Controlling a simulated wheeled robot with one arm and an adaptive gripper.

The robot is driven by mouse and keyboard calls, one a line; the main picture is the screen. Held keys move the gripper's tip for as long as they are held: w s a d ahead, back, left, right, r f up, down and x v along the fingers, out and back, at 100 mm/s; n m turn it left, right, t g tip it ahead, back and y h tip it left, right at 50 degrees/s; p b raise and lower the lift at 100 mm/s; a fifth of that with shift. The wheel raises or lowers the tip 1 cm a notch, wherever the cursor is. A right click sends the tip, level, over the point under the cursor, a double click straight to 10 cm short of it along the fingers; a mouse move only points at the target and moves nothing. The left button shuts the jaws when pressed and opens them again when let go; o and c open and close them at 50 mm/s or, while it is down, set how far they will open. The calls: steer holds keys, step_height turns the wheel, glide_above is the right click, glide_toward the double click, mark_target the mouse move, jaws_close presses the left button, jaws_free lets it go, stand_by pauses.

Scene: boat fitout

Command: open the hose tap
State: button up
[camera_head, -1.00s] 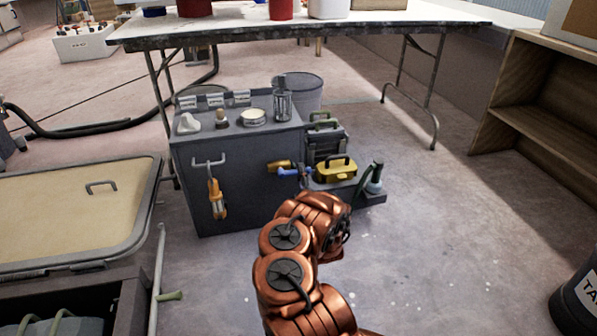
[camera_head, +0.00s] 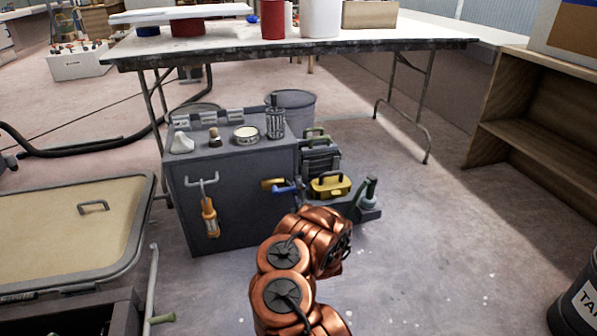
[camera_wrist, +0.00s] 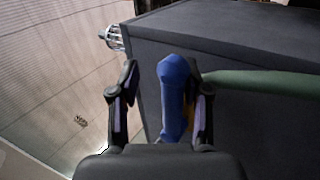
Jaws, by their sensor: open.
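The hose tap has a brass body (camera_head: 270,184) and a blue lever (camera_head: 287,189), and it sits on the front of a dark grey cabinet (camera_head: 235,215). In the wrist view the blue lever (camera_wrist: 173,95) stands between the two fingers of my open gripper (camera_wrist: 162,72). The lever is closer to the right finger; whether it touches that finger cannot be told. A bit of yellow shows behind the lever. In the head view my copper-coloured arm hides the gripper's fingers.
A work lamp (camera_head: 209,218) hangs from the cabinet's handle. A long table (camera_head: 300,48) is behind. A framed hatch (camera_head: 75,235) lies left.

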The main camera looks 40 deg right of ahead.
steer(key=shift+s+r, duration=0.1)
steer(key=shift+r, duration=4.15)
